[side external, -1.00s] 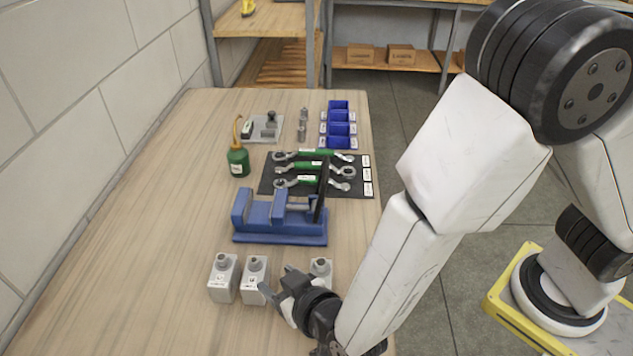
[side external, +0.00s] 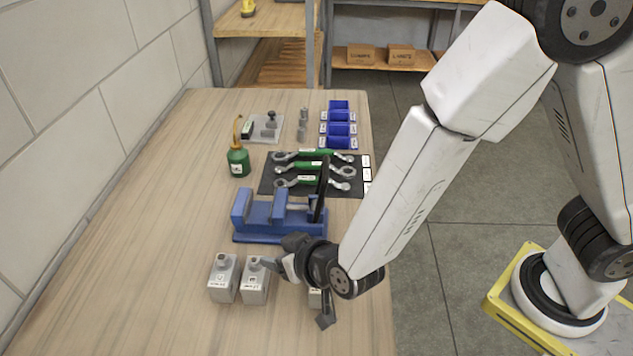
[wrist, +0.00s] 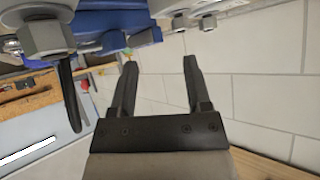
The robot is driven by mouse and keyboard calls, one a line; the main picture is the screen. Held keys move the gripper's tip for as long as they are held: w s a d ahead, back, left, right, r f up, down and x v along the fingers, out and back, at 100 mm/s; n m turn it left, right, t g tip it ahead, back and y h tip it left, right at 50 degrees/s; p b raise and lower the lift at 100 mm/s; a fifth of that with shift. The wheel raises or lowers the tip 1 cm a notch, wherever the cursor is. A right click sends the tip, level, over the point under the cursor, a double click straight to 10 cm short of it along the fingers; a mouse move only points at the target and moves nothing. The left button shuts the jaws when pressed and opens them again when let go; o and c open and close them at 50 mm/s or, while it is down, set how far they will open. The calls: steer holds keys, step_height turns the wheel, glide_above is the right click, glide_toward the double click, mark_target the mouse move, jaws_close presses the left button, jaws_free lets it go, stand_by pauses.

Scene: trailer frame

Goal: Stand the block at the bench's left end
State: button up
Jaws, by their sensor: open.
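Three pale grey blocks with round knobs on top stand in a row near the front of the bench (side external: 130,250). They are the left block (side external: 223,282), the middle block (side external: 255,286) and the right block (side external: 315,298), which is mostly hidden behind my wrist. I cannot tell which one the task means. My gripper (side external: 274,265) is tilted sideways beside the middle block's top; contact cannot be told. In the wrist view my gripper (wrist: 158,62) has its two fingers apart, with nothing between them. A large grey nut-like part (wrist: 47,35) is close at upper left there.
A blue vise (side external: 280,222) with a dark upright piece (side external: 321,190) stands just behind my gripper. Farther back are wrenches on a black mat (side external: 267,183), a green oil can (side external: 238,162) and blue bins (side external: 339,128). The bench's left side is clear along the wall.

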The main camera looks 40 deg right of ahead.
steer(key=s+d+r+g, duration=0.1)
steer(key=s+d+g, duration=0.1)
steer(key=d, duration=0.6)
steer(key=s+d+r+g, duration=0.1)
steer(key=s+d+g, duration=0.1)
steer(key=d, duration=0.6)
steer(key=s+d+r+g+h, duration=0.1)
steer(key=s+d+r+g, duration=0.1)
steer(key=d, duration=0.6)
steer(key=shift+s+g, duration=0.6)
steer(key=shift+g, duration=0.6)
